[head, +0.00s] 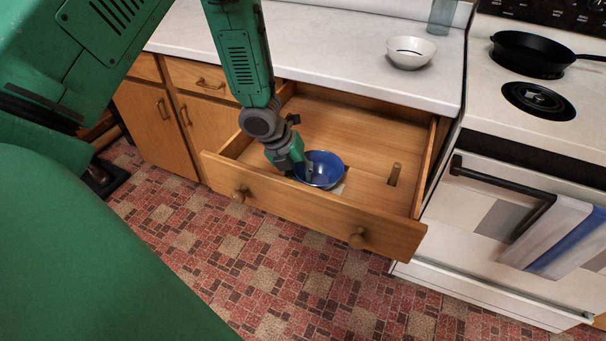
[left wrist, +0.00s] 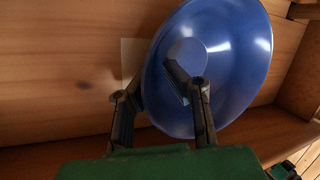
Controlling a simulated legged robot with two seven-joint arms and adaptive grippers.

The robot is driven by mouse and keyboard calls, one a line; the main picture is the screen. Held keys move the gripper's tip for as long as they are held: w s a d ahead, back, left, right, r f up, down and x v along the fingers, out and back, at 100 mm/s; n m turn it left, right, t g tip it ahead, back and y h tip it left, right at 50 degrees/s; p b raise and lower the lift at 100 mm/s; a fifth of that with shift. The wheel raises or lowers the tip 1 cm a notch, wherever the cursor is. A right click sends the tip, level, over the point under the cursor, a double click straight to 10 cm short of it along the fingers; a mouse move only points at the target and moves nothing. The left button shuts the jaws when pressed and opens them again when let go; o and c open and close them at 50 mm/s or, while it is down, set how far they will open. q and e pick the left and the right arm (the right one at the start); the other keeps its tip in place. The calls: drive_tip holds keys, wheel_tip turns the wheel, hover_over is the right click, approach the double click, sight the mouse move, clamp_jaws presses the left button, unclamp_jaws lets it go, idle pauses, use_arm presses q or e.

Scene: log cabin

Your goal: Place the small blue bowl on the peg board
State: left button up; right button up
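The small blue bowl (head: 323,170) is in the open drawer, near its front panel. It also shows in the left wrist view (left wrist: 232,65), with its inside facing the camera. My left gripper (head: 299,166) reaches down into the drawer at the bowl's left edge. In the left wrist view its fingers (left wrist: 153,85) straddle the rim, one inside the bowl and one outside. Whether they press on the wall is unclear. The peg board (head: 367,188) appears to be the drawer's wooden floor, with an upright peg (head: 394,174) right of the bowl. My right gripper is not visible.
The drawer front (head: 310,208) and side walls surround the bowl. A white bowl (head: 411,53) and a glass (head: 441,17) stand on the counter (head: 330,50). The stove, with a black pan (head: 530,53), is at the right. A pale square patch (left wrist: 133,58) lies beside the bowl.

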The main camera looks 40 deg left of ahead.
use_arm(q)
drive_tip(key=shift+a, duration=0.1)
drive_tip(key=shift+r, duration=0.35)
drive_tip(key=p+v, duration=0.4)
drive_tip(key=v, duration=0.7)
drive_tip(key=shift+s+r, duration=0.15)
drive_tip(key=shift+r, duration=0.05)
drive_tip(key=shift+a, duration=0.1)
